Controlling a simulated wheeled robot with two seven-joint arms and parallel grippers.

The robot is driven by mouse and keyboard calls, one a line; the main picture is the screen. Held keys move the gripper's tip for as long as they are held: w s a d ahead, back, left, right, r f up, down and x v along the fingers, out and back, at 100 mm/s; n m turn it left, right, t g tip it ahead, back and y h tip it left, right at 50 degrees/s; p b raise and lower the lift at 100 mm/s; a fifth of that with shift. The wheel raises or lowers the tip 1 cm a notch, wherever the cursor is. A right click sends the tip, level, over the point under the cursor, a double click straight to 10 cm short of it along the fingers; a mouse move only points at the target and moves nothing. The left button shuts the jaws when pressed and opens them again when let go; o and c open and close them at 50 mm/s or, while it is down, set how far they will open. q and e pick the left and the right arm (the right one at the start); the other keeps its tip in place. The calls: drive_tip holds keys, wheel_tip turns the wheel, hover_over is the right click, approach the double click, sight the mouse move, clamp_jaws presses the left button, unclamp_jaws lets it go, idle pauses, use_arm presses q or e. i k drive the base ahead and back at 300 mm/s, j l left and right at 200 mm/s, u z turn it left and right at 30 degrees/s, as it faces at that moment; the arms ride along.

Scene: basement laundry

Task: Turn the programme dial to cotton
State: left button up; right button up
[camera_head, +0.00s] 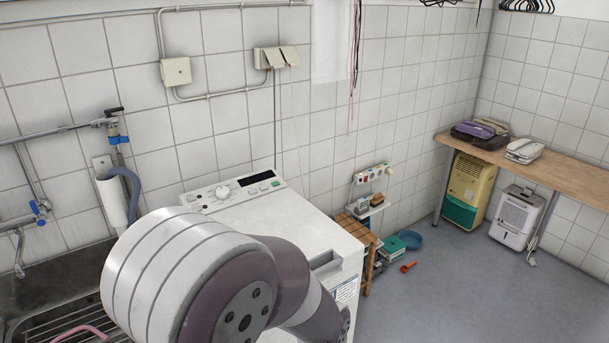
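A white top-loading washing machine (300,215) stands against the tiled wall in the middle of the head view. Its control panel runs along the back of the top. A round white programme dial (222,192) sits left of a dark display (257,178). The dial's setting is too small to read. A large white and purple-grey link of my arm fills the lower middle and hides much of the machine's front and left side. Neither gripper shows in this view, and no gripper is seen at the dial.
A dark sink (50,280) with a wire rack is at the lower left. A wooden slatted stool (357,232) stands right of the machine. A wooden counter (560,172) runs along the right wall.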

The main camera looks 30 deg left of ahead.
sight(223, 192)
drive_tip(key=u, duration=1.6)
